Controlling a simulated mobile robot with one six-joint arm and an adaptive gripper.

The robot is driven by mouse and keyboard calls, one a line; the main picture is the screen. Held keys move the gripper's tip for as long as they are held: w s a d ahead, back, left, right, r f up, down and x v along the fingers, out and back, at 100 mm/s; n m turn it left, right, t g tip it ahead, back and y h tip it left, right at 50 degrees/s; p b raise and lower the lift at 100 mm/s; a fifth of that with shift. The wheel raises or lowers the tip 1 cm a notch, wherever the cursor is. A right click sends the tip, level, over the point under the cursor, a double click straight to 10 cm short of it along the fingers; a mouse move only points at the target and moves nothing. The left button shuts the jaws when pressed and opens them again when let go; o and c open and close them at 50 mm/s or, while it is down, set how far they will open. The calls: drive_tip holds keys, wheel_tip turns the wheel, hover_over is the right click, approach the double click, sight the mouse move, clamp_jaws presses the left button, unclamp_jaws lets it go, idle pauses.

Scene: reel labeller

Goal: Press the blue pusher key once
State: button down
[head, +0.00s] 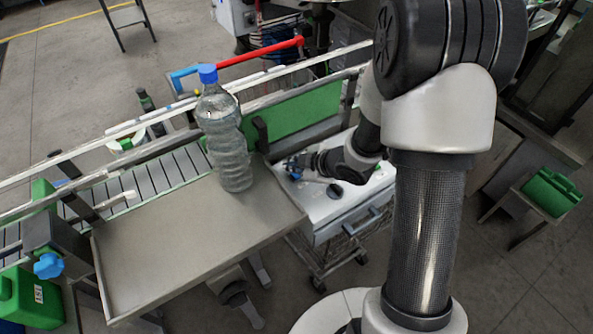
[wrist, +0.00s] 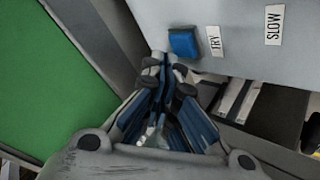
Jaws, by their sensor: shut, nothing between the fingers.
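The blue pusher key (wrist: 183,43) is a small raised square block on a pale grey panel (wrist: 235,65) in the wrist view. A label reading "TRY" (wrist: 214,40) is right beside it. My gripper (wrist: 166,66) is shut and empty. Its fingertips are just below the key in the picture, and I cannot tell whether they touch it. In the head view my gripper (head: 292,167) is over the left end of the white-topped unit (head: 318,207). I cannot make out the key apart from the gripper there.
A dark knob (head: 334,191) is on the unit's top. A clear bottle with a blue cap (head: 228,140) stands on the steel tray (head: 190,240) at left.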

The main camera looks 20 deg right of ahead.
sight(295, 176)
drive_tip(key=shift+r, duration=0.1)
wheel_tip(295, 176, up, 5)
drive_tip(key=p, duration=0.4)
drive_tip(key=shift+p, duration=0.3)
idle(0.6)
